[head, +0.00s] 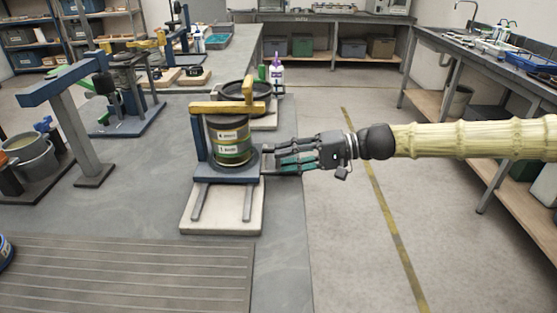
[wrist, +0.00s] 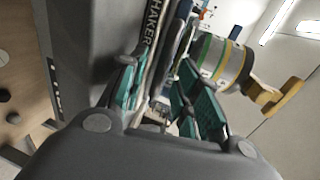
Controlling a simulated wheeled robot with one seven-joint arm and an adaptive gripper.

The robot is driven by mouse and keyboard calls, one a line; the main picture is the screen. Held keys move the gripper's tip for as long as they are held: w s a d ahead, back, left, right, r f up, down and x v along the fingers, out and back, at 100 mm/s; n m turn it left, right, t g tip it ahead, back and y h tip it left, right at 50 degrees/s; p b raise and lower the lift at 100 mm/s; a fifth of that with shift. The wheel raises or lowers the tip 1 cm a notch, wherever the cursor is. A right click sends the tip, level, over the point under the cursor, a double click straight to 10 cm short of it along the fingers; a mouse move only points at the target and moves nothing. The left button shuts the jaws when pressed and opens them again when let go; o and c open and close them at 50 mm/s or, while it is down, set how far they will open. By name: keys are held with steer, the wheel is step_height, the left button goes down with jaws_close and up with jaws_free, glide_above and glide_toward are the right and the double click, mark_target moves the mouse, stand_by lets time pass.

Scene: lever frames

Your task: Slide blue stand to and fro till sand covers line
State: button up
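The blue stand (head: 224,172) rests on two rails over a pale base (head: 222,216) on the grey bench. A can with a green and yellow band (head: 231,138) stands upright on it, under a yellow top bar (head: 228,107). The can also shows tilted in the wrist view (wrist: 222,62). The sand inside and any line are hidden. My gripper (head: 276,161) is just right of the stand, at its near right edge. Its teal fingers (wrist: 160,98) are apart, with the edge of a plate marked "SHAKER" (wrist: 153,28) between or beyond them. I cannot tell whether they touch it.
A ribbed mat (head: 125,275) lies in front. Open floor lies right of the bench.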

steer(key=shift+x, duration=1.2)
jaws_close()
